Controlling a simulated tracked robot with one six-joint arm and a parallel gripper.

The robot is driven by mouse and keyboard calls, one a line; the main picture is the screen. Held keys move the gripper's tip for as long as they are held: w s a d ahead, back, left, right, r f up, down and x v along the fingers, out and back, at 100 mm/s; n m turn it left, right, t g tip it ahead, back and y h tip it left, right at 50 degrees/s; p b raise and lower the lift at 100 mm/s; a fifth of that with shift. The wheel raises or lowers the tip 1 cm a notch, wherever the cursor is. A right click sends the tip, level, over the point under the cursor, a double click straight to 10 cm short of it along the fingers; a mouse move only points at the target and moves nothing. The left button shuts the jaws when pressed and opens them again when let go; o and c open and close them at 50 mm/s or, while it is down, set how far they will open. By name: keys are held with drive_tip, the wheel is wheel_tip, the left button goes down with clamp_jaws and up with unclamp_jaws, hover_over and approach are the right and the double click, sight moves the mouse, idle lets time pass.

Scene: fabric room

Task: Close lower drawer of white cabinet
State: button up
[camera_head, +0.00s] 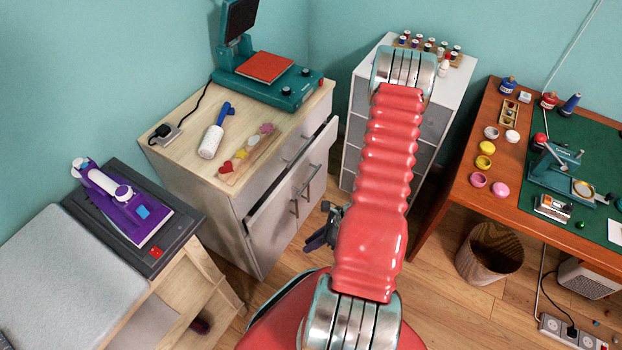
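The white cabinet (195,192) with a pale wood top stands left of centre. Its lower drawer (270,226) appears pulled out a little, with a bar handle on its front and a dark gap behind its top edge. The upper drawer's handle (297,152) shows behind that edge. My gripper (318,236) is dark and low in front of the cabinet, just right of the drawer front. My red arm hides part of it, and I cannot tell whether its fingers are apart or whether it touches the drawer.
A heat press (268,82), a lint roller (212,140) and a small tray stand on the cabinet. A purple press (120,205) is on a bench at left.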

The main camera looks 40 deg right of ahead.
drive_tip(key=s+f+n+g+h, duration=0.2)
drive_tip(key=s+f+n+g, duration=0.3)
drive_tip(key=s+f, duration=0.7)
drive_tip(key=s+d+f+n+h, duration=0.2)
drive_tip(key=d+f+n+h, duration=0.25)
drive_tip(key=d+h, duration=0.35)
drive_tip(key=w+d+r+t+h, duration=0.1)
drive_tip(key=w+d+r+t, duration=0.1)
drive_tip(key=w+t, duration=0.35)
drive_tip(key=w+d+r+t+h, duration=0.1)
drive_tip(key=w+d+r+t, duration=0.1)
drive_tip(key=w, duration=0.7)
drive_tip(key=w+r+m+t+h, duration=0.1)
drive_tip(key=w+r+t+h, duration=0.1)
drive_tip(key=w+r+t, duration=0.5)
wheel_tip(320, 180, up, 6)
drive_tip(key=shift+w+a+r+m, duration=0.15)
drive_tip(key=shift+w+a+m, duration=0.1)
drive_tip(key=shift+w+m, duration=0.1)
